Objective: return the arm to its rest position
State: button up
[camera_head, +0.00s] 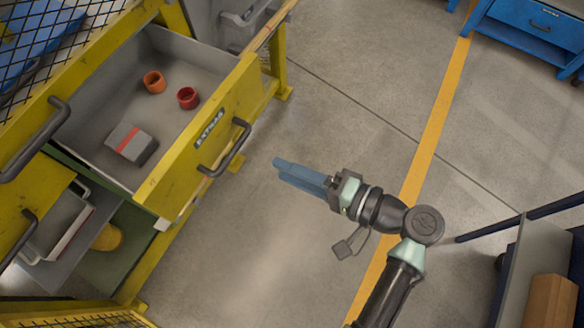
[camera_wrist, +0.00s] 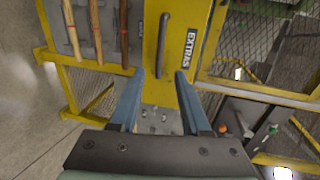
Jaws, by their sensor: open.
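My gripper (camera_head: 277,168) has blue fingers and hangs over the open floor in the head view, to the right of an open yellow drawer (camera_head: 165,193) labelled EXTRAS. It is apart from the drawer and its dark handle (camera_head: 226,148). In the wrist view my gripper (camera_wrist: 156,82) shows two blue fingers spread apart with nothing between them. The drawer front (camera_wrist: 182,55) and handle (camera_wrist: 162,45) show beyond the fingertips. My arm reaches up from the lower right of the head view.
The drawer holds an orange ring (camera_head: 154,82), a red ring (camera_head: 187,98) and a grey box with a red stripe (camera_head: 131,143). A blue bench (camera_head: 525,30) stands top right, and a brown box (camera_head: 551,302) lower right. Grey floor (camera_head: 350,75) between is clear.

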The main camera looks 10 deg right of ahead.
dwell(0.6)
jog(key=w+r+n+t+h, duration=0.2)
jog(key=w+r+n+h, duration=0.15)
jog(key=w+r, duration=0.55)
jog(key=w+r+n+t+h, duration=0.1)
jog(key=w+r+t+h, duration=0.2)
jog(key=r, duration=0.6)
jog(key=w+r+n+t+h, duration=0.15)
jog(key=w+r, duration=0.25)
jog(key=r, duration=0.4)
jog(key=s+a+r+n+t+h+p, duration=0.1)
jog(key=s+r+t, duration=0.35)
jog(key=r, duration=0.65)
jog(key=s+a+r+t+h+p, duration=0.1)
jog(key=s+a+r+t+h, duration=0.3)
jog(key=r, duration=0.7)
jog(key=s+d+r+n+t+y+p, duration=0.1)
jog(key=s+r+t, duration=0.3)
jog(key=r, duration=0.7)
notch_tip(320, 180, up, 13)
jog(key=g+p, duration=0.1)
jog(key=p, duration=1.2)
jog(key=shift+s, duration=0.4)
